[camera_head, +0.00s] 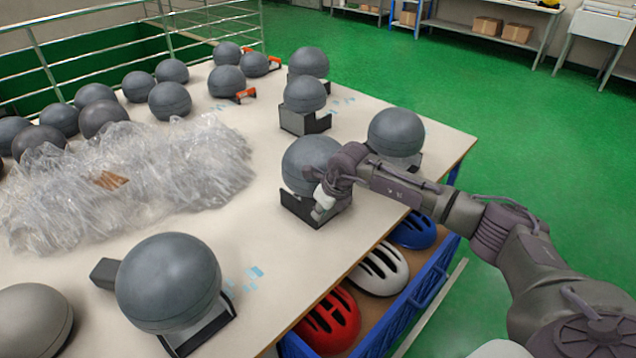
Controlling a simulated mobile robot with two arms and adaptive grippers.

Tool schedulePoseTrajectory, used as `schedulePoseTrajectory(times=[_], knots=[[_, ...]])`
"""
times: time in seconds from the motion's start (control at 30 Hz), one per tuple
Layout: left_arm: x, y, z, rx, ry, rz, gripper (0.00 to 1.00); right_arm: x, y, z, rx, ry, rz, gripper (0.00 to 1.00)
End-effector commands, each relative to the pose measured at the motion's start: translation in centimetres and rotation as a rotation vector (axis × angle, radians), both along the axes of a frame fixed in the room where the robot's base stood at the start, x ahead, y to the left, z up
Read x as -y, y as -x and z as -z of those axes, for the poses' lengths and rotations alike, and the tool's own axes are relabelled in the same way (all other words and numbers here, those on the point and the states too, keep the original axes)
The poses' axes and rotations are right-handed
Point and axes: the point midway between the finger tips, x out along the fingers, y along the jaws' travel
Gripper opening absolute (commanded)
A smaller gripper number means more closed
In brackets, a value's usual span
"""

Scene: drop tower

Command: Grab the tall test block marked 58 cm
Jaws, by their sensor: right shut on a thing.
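Several grey ball-topped test blocks with dark bases stand on the pale table (268,225). My right gripper (325,195) reaches in from the right and is shut on a grey block (308,158) near the table's right edge, low at its dark base. The fingers partly hide the base. The block looks upright and on or very near the table top. I cannot read a 58 cm mark on any block. Other blocks stand close by: one (396,130) just behind my wrist, one (304,93) farther back, and a large one (168,280) in front. My left gripper is not in view.
Crumpled clear plastic wrap (180,165) covers the table's left middle. Red (330,322), white (378,268) and blue (412,230) helmets lie in a blue crate (425,285) below the right edge. Green floor (545,150) is open to the right.

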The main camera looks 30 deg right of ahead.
Motion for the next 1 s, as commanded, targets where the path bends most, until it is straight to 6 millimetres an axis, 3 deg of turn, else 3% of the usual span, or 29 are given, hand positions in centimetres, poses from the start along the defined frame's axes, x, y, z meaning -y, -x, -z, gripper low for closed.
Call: schedulePoseTrajectory(times=[0.37,0.77,1.0], knots=[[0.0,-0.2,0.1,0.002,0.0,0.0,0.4,0.0,-0.2,-0.6,0.008,-0.001,-0.001,0.0],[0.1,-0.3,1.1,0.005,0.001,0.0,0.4,0.0,-0.3,-4.5,0.012,-0.001,-0.001,0.0],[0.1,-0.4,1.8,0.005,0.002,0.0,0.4,2.2,2.6,-6.2,0.01,0.002,0.001,0.0]])
